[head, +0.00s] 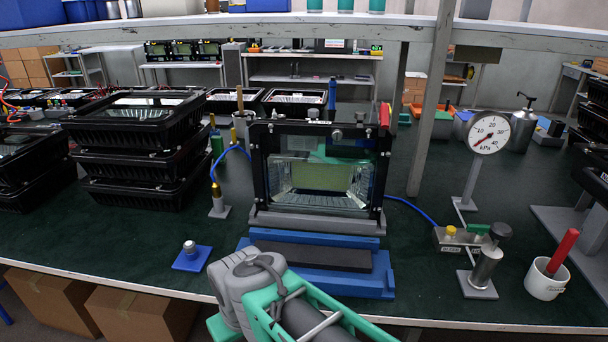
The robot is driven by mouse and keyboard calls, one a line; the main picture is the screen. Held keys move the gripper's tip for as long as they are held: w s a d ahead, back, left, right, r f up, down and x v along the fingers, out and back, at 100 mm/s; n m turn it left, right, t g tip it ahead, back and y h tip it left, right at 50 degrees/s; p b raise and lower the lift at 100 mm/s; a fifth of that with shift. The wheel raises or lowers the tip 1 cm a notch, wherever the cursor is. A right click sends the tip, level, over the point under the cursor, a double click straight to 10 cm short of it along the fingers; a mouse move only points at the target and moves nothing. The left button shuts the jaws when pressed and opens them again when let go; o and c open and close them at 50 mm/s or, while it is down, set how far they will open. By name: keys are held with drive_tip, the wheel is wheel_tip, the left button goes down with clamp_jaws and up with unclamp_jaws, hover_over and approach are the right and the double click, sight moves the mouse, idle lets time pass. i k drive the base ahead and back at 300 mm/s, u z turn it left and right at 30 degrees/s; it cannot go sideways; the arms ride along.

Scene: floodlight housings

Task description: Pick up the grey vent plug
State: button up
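A small grey plug (190,246), which looks like the vent plug, stands upright on a flat blue pad (187,262) near the front edge of the green bench, left of centre. My grey and green arm rises from the bottom of the picture to the right of the pad, apart from it. My gripper's fingers do not show. A black-framed floodlight housing (259,180) with a clear front stands upright behind a blue fixture (372,284) with a dark bar across it.
Stacked black housings (140,150) stand at the left. A brass-tipped hose stand (218,208) is behind the pad. A gauge (489,132), a metal cylinder on a stand (487,268) and a white cup with a red handle (545,279) stand at the right. A shelf crosses above.

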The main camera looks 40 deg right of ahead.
sight(189, 247)
drive_tip(key=u, duration=2.1)
drive_tip(key=k, duration=1.6)
drive_tip(key=z, duration=0.6)
drive_tip(key=i, duration=1.65)
drive_tip(key=z, duration=0.05)
